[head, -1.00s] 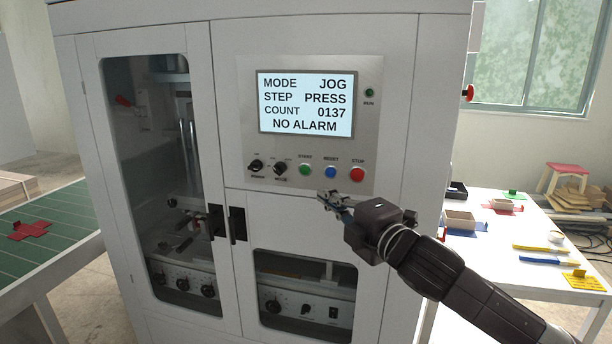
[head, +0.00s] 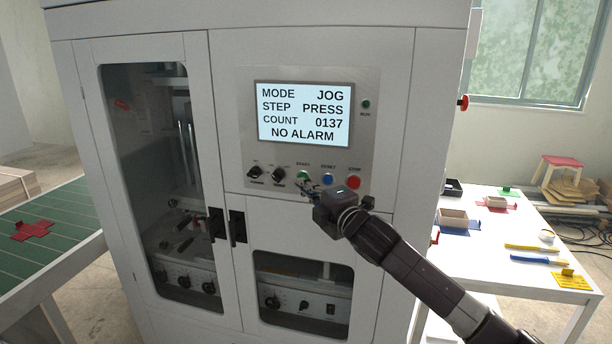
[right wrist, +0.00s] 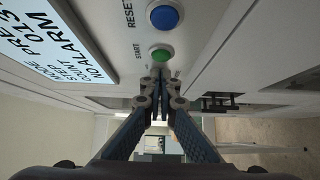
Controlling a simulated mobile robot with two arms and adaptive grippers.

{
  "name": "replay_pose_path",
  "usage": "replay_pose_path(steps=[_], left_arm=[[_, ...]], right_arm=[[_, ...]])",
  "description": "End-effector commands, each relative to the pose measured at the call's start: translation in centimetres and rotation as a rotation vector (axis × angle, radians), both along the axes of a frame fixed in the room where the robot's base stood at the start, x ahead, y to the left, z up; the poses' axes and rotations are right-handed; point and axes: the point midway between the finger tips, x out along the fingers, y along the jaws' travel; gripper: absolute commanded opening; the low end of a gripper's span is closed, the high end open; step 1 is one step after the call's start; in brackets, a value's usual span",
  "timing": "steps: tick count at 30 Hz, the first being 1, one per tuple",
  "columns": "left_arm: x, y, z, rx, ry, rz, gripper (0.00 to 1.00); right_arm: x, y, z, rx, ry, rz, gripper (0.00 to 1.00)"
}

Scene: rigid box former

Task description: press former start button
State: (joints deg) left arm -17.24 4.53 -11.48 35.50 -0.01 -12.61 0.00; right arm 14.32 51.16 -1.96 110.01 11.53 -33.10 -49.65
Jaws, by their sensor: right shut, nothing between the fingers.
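The green START button (head: 303,175) is on the former's control panel (head: 370,130), below the screen (head: 303,113). The screen reads MODE JOG, STEP PRESS, COUNT 0137, NO ALARM. My right gripper (head: 304,187) is shut and empty, with its fingertips just below the START button in the head view. In the right wrist view the shut fingertips (right wrist: 160,75) point toward the green START button (right wrist: 161,54), close beneath it in the picture. I cannot tell whether they touch it. My left gripper is not in view.
The blue RESET button (head: 328,180) and red STOP button (head: 353,183) are to the right of START. Two black knobs (head: 267,174) are to its left. Cabinet door handles (head: 237,227) stick out below. A white table (head: 515,222) with small trays stands right.

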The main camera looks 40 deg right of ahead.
Motion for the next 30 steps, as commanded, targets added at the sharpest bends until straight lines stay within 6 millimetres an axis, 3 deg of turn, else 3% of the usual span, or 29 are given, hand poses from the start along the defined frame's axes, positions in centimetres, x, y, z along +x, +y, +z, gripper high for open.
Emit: replay_pose_path(steps=[5,30], left_arm=[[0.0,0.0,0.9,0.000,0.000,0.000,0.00],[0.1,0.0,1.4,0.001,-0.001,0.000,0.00]], right_arm=[[0.9,-1.1,0.1,0.000,0.001,0.000,0.00],[2.0,-2.7,0.2,-0.001,-0.002,-0.006,0.00]])
